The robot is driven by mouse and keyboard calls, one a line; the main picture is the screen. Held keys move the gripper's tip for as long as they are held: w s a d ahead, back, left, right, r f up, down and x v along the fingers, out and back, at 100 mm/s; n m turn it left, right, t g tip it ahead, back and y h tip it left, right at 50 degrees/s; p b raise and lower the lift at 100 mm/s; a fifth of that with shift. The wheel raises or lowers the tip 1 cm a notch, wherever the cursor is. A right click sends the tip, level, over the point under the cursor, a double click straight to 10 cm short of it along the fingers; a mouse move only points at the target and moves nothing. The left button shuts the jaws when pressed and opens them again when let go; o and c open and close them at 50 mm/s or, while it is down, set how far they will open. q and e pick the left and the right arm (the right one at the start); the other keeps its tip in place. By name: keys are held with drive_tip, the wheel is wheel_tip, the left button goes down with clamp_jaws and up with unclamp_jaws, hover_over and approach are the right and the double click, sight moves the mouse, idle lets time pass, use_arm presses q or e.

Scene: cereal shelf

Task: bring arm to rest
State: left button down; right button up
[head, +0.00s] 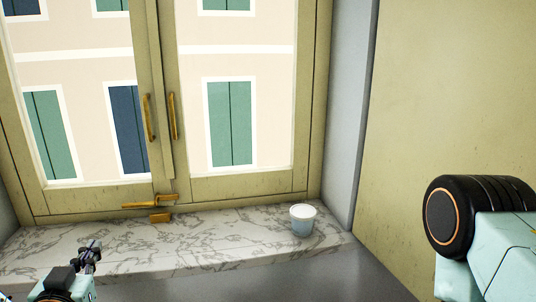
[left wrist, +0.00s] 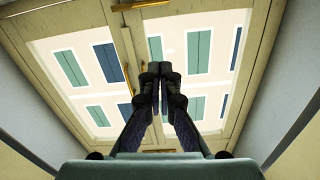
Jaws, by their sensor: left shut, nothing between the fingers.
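My left gripper (head: 93,246) shows at the lower left of the head view, in front of the marble window sill. In the left wrist view the same gripper (left wrist: 155,74) points up toward the window, its two dark fingers together and nothing between them. Part of my other arm (head: 470,225) shows at the right edge of the head view, but its gripper is not in view.
A small white-lidded cup (head: 302,220) stands on the right part of the marble sill (head: 225,240). Behind it is a closed window (head: 165,90) with brass handles (head: 149,118). A plain wall (head: 450,90) is at the right. The middle of the sill is clear.

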use_arm(q)
drive_tip(key=s+d+f+n+g+h+b, duration=0.1)
drive_tip(key=s+d+f+g, duration=0.2)
drive_tip(key=f, duration=0.5)
drive_tip(key=s+d+f+g+h+b, duration=0.2)
drive_tip(key=s+d+f+g, duration=0.15)
drive_tip(key=f, duration=0.35)
drive_tip(key=s+d+f+n+g+h+b, duration=0.1)
drive_tip(key=s+d+f+g, duration=0.15)
drive_tip(key=f, duration=0.55)
drive_tip(key=s+d+f+m+g+b, duration=0.2)
drive_tip(key=s+f+g+b, duration=0.6)
drive_tip(key=s+f, duration=1.1)
drive_tip(key=s+d, duration=0.1)
drive_tip(key=s, duration=0.2)
drive_tip(key=shift+s+f+m, duration=0.15)
drive_tip(key=shift+f+m, duration=0.15)
drive_tip(key=shift+m, duration=0.1)
use_arm(e)
wheel_tip(320, 180, down, 12)
drive_tip(key=shift+s+d+f, duration=0.15)
drive_tip(key=shift+s+f, duration=0.05)
drive_tip(key=shift+s, duration=0.1)
use_arm(q)
drive_tip(key=shift+d, duration=0.1)
